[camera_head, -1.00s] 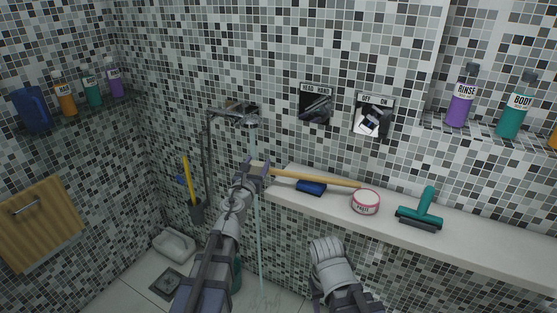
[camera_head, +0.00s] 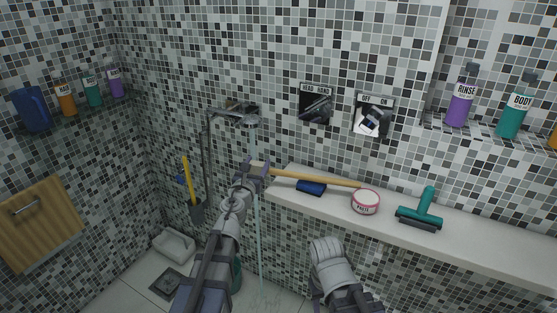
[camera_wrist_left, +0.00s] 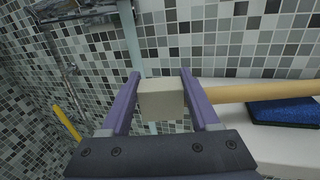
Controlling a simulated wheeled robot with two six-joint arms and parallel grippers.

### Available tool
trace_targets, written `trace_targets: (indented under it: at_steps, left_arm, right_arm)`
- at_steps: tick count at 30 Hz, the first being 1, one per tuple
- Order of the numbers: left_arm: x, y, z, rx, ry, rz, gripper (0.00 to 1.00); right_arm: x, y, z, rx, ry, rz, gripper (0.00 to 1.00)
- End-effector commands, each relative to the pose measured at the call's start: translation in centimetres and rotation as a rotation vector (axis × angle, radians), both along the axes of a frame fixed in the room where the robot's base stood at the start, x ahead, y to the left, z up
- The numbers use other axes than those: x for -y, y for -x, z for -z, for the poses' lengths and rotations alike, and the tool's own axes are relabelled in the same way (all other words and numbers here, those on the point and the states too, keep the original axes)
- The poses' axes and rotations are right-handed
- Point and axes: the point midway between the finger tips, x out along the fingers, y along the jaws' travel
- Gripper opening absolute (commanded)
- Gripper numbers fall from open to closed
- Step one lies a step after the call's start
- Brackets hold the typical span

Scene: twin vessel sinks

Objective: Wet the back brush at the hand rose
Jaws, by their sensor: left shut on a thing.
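The back brush has a long wooden handle (camera_head: 318,179) and a pale block (camera_wrist_left: 161,99) at its left end. My left gripper (camera_head: 260,169) is shut on this block, with a purple finger on each side in the left wrist view (camera_wrist_left: 161,92). The handle reaches right, over the ledge, toward a round jar. The rose (camera_head: 250,120) on the wall pipe is above the gripper. A thin water stream (camera_head: 256,147) falls from it past the gripper. I cannot tell whether the stream touches the brush. My right arm shows at bottom centre, but its gripper does not show.
On the white ledge (camera_head: 480,252) are a blue pad (camera_head: 311,188) below the handle, a pink-rimmed jar (camera_head: 366,202) and a teal squeegee (camera_head: 428,211). A HEAD/HAND control (camera_head: 316,105) and an OFF/ON control (camera_head: 372,118) are on the wall. A yellow-handled tool (camera_head: 188,178) stands left.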

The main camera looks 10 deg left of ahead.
Motion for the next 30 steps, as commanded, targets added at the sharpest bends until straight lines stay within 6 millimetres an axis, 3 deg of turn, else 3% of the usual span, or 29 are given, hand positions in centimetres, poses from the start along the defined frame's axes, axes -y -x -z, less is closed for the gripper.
trace_targets:
  at_steps: [8,24,30]
  left_arm:
    - [0.1,0.5,-0.5,0.000,0.001,0.000,0.00]
    - [0.9,4.3,-3.7,0.000,0.001,0.000,0.00]
    - [1.0,5.0,-4.1,0.000,0.001,0.000,0.00]
  right_arm:
    - [0.0,0.0,-0.5,0.000,0.000,0.000,0.50]
    - [0.0,0.0,-3.7,0.000,0.000,0.000,0.50]
    - [0.0,0.0,-4.1,0.000,0.000,0.000,0.50]
